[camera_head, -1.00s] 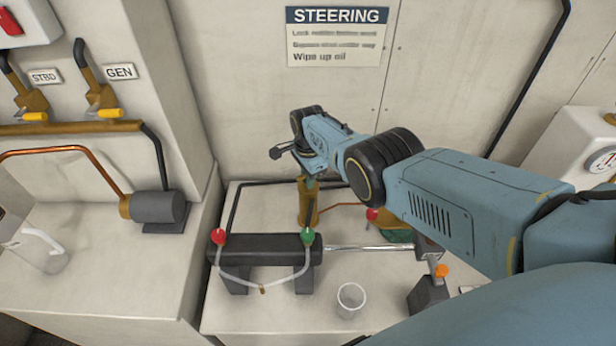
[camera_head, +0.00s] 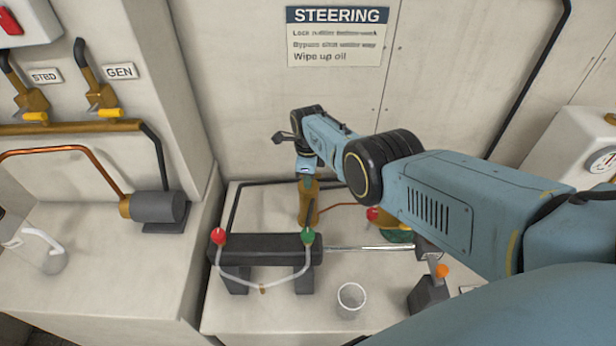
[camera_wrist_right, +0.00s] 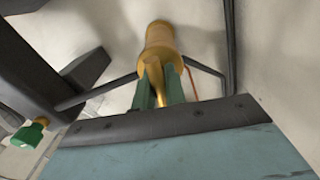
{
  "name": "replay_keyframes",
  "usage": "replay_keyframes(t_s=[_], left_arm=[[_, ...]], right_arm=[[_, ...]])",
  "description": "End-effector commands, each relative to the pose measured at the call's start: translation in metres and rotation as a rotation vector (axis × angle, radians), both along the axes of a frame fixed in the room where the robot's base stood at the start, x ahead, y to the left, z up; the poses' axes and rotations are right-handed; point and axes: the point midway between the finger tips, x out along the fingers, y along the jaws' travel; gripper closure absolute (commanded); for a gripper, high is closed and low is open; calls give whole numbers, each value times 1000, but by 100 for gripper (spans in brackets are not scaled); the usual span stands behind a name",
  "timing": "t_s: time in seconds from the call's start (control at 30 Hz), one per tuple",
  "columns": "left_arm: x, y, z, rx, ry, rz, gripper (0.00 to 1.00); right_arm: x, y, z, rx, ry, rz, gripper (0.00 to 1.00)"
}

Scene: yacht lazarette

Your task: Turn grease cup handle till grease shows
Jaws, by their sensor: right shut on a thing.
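The grease cup (camera_head: 308,208) is a brass-coloured upright cylinder at the back of the white bench in the head view. It also shows at the top middle of the wrist view (camera_wrist_right: 160,40). My right gripper (camera_head: 305,181) comes down over its top from above, and its wrist covers the upper part of the cup. In the wrist view, the two green fingers (camera_wrist_right: 158,92) are shut on a narrow tapered brass piece, the cup's handle (camera_wrist_right: 154,76). Only part of the handle shows between them. My left gripper is not in view.
A black cylinder (camera_head: 265,246) with red and green knobs and a clear hose lies in front of the cup. A clear beaker (camera_head: 351,298) stands nearer. A black pipe (camera_head: 233,208) runs beside the cup. A STEERING sign (camera_head: 337,36) is on the wall.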

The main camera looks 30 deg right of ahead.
Motion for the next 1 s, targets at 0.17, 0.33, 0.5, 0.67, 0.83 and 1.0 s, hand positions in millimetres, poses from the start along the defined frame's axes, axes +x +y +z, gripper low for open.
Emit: replay_keyframes(t_s=[0.17, 0.33, 0.5, 0.67, 0.83, 1.0], left_arm=[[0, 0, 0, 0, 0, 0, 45], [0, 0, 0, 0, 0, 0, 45], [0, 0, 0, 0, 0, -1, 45], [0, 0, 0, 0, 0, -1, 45], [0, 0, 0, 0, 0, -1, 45], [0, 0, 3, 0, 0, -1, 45]], right_arm=[[1, -2, 2, -5, -3, -17, 100], [1, -2, 2, -5, -3, -18, 100], [1, -2, 2, -5, -3, -17, 100], [1, -2, 1, -3, -3, -17, 66], [1, -1, 1, -2, -1, -16, 66], [0, 0, 3, -1, -1, -16, 66]])
